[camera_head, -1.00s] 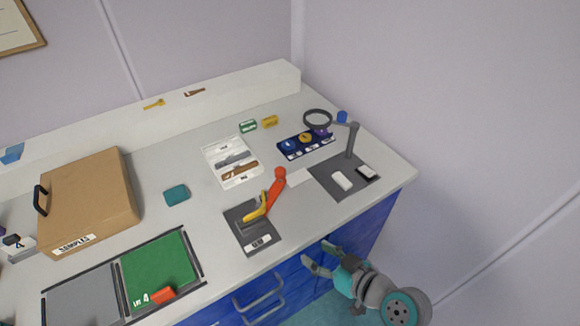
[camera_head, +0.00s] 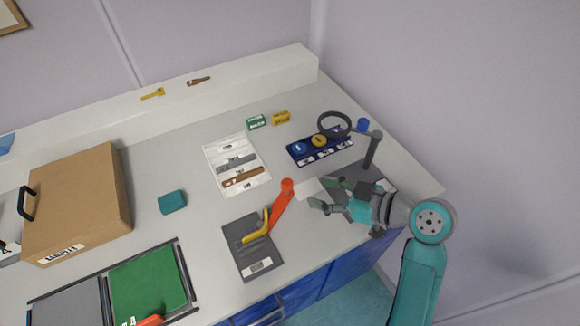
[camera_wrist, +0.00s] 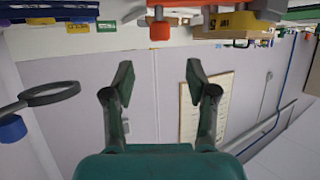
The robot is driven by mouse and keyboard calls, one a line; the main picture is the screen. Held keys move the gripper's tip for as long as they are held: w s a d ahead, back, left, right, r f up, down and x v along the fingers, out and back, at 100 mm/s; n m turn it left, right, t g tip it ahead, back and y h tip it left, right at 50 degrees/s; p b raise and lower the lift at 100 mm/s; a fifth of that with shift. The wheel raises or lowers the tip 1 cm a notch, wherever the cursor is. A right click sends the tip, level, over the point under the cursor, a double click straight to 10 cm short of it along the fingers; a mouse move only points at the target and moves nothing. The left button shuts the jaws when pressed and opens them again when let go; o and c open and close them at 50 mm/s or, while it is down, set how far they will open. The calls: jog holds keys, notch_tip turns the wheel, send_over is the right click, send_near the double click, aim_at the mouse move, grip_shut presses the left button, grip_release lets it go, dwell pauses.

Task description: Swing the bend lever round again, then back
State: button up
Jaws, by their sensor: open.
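The bend lever (camera_head: 278,208) is a red-orange arm with a round knob, set on a dark plate (camera_head: 245,258) with a yellow bent piece (camera_head: 260,232) beside its lower end. It points up and to the right in the head view. My gripper (camera_head: 318,193) is open and empty, just right of the knob, apart from it. In the wrist view, which looks upside down, my open fingers (camera_wrist: 160,76) have only wall between them, and the red knob (camera_wrist: 160,31) shows at the top edge above them.
A magnifier on a stand (camera_head: 371,150) stands behind my gripper, its base partly hidden by it. A blue tray (camera_head: 296,151), a white sheet with strips (camera_head: 214,156) and a teal block (camera_head: 172,202) lie behind the lever. A brown sample case (camera_head: 80,200) and green mat (camera_head: 150,283) are left.

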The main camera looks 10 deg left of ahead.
aim_at(290, 184)
jog(key=x, duration=1)
jog(key=shift+w+a+f, duration=0.15)
jog(key=shift+w+a, duration=0.05)
jog(key=shift+a, duration=0.15)
grip_shut()
